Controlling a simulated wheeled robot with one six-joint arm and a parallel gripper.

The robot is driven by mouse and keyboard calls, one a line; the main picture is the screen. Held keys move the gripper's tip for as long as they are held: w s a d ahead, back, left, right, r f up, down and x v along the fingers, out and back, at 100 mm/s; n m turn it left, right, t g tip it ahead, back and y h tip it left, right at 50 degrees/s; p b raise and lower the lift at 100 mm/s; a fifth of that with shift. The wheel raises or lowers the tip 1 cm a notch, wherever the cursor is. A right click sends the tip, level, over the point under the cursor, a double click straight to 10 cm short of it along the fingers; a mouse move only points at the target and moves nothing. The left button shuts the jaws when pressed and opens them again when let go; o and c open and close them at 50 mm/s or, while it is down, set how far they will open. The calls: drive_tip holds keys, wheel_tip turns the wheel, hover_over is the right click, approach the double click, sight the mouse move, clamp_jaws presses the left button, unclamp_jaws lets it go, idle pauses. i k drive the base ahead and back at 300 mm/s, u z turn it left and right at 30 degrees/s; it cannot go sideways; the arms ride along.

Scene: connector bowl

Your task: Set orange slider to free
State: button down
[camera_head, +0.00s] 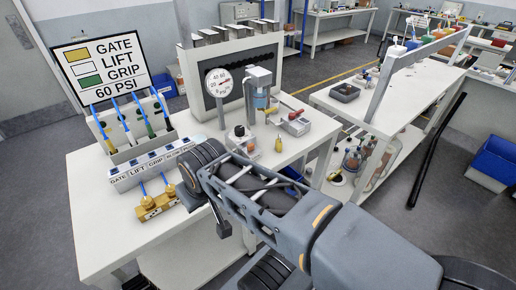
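A small orange-yellow piece (278,144) stands on the bench in front of the clear-cylinder device (261,95). I cannot tell whether it is the orange slider, or what setting it shows. A brass-yellow block (157,206) with blue tubes lies at the bench's front left, near the panel labelled GATE, LIFT and GRIP (150,170). My arm reaches in from the lower right, and my dark gripper (205,185) is over the bench, right of the brass-yellow block. Its fingertips are not clear, so whether it is open or shut does not show.
A sign (97,70) reads GATE, LIFT, GRIP, 60 PSI. A round gauge (218,83) stands on a post mid-bench. A red-topped grey part (295,123) lies at the right edge. A second bench (400,90) stands right, past a gap. A blue bin (495,160) is on the floor.

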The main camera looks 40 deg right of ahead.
sight(250, 147)
drive_tip(key=z, duration=0.1)
drive_tip(key=i, duration=0.15)
drive_tip(key=z, duration=1.05)
drive_tip(key=k, duration=1.2)
drive_tip(key=z, duration=0.55)
drive_tip(key=i, duration=1.55)
drive_tip(key=u, duration=0.9)
